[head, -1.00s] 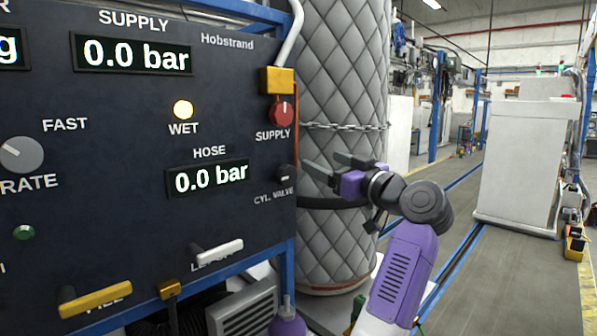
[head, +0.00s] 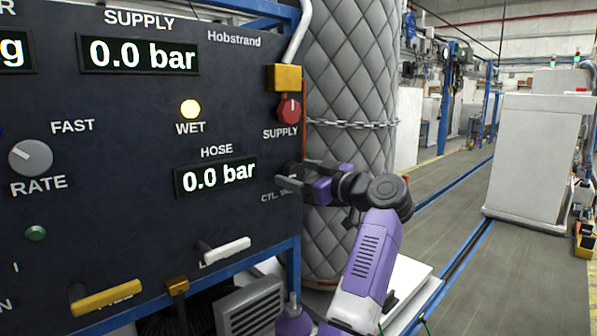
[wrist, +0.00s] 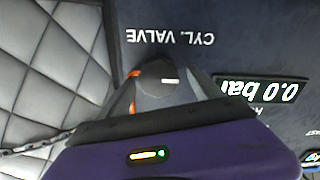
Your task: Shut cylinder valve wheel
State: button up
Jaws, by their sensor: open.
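The cylinder valve wheel is a small dark knob with a white mark, seen in the wrist view (wrist: 158,78) beside the upside-down CYL. VALVE label (wrist: 170,37). In the head view it is largely hidden by my gripper (head: 287,176), at the right edge of the dark panel. My gripper is open, its fingers on either side of the knob in the wrist view. I cannot tell whether they touch it. The hose display (head: 216,177) and the supply display (head: 143,54) both read 0.0 bar.
The red supply knob (head: 289,109) sits just above, under a yellow block (head: 284,77). A quilted grey column (head: 350,75) with a chain (head: 350,124) stands close behind my gripper. A white lever (head: 227,249) and a yellow lever (head: 106,298) stick out below. Open floor lies right.

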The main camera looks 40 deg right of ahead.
jog(key=shift+c, duration=0.2)
jog(key=c, duration=1.3)
jog(key=shift+c, duration=0.2)
jog(key=shift+d+f+m, duration=0.1)
jog(key=shift+m, duration=0.2)
jog(key=m, duration=0.3)
jog(key=m+p, duration=0.1)
jog(key=m, duration=0.4)
jog(key=shift+d, duration=0.15)
jog(key=m+p, duration=0.3)
jog(key=m, duration=0.2)
jog(key=shift+d+m, duration=0.1)
jog(key=shift+m, duration=0.3)
jog(key=shift+f+m+p, duration=0.2)
jog(key=shift+m+p, duration=0.8)
jog(key=shift+m, duration=0.8)
